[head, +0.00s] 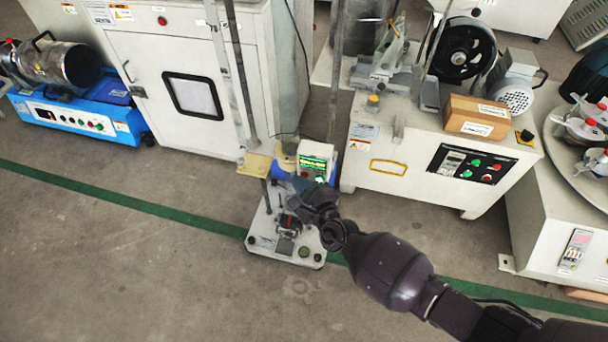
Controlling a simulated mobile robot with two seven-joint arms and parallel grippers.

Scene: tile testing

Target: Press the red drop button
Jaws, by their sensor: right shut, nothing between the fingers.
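A small test stand with a white base plate (272,247) stands on the floor at the middle of the head view. Its control box (316,163) has a lit green display and small buttons. A dark green round knob (303,252) sits on the front of the base. My right gripper (284,188) is shut and empty, in front of the stand's post and just below left of the control box. I cannot tell if it touches anything. My left gripper is not in view.
To the right, a white machine has a black panel (470,164) with red and green buttons and a cardboard box (476,116) on top. A white cabinet (150,60) and a blue machine (75,116) stand left. The floor in front is clear.

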